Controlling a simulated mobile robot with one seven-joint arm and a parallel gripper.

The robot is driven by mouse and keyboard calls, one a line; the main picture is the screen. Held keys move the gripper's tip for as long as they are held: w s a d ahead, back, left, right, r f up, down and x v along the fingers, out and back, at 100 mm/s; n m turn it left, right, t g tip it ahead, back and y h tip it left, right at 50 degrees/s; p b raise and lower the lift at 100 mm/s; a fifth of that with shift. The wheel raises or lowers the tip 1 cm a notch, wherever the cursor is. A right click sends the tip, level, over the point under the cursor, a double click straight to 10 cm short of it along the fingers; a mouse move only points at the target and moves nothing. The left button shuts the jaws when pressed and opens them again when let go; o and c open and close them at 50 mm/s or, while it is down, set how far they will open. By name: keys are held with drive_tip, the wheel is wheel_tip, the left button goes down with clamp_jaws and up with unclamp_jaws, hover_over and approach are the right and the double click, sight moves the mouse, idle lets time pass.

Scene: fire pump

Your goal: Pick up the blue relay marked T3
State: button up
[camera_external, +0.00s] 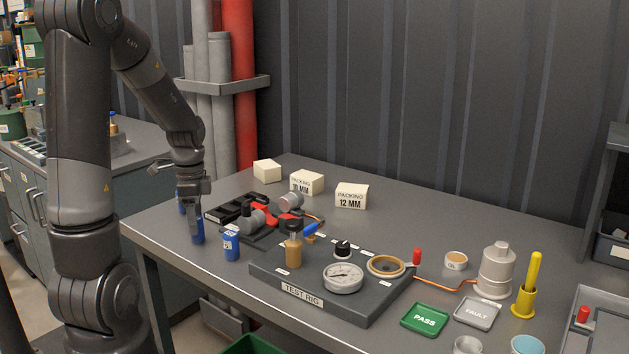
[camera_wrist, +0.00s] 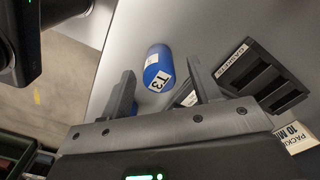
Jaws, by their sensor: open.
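The blue relay marked T3 (camera_wrist: 158,68) is a short cylinder with a white label, seen in the wrist view between and beyond my gripper's fingers (camera_wrist: 159,66). The fingers are open with nothing held.
A black slotted holder (camera_external: 228,208) lies right of my gripper; it also shows in the wrist view (camera_wrist: 262,77). Valve parts (camera_external: 255,217) and the test rig (camera_external: 300,285) stand further right. Packing boxes (camera_external: 351,196) are at the back. The table edge is close on the left.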

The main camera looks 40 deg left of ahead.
drive_tip(key=shift+d+f, duration=0.1)
drive_tip(key=shift+f, duration=1.25)
drive_tip(key=shift+c, duration=0.4)
drive_tip(key=c, duration=1)
drive_tip(key=shift+r, duration=0.1)
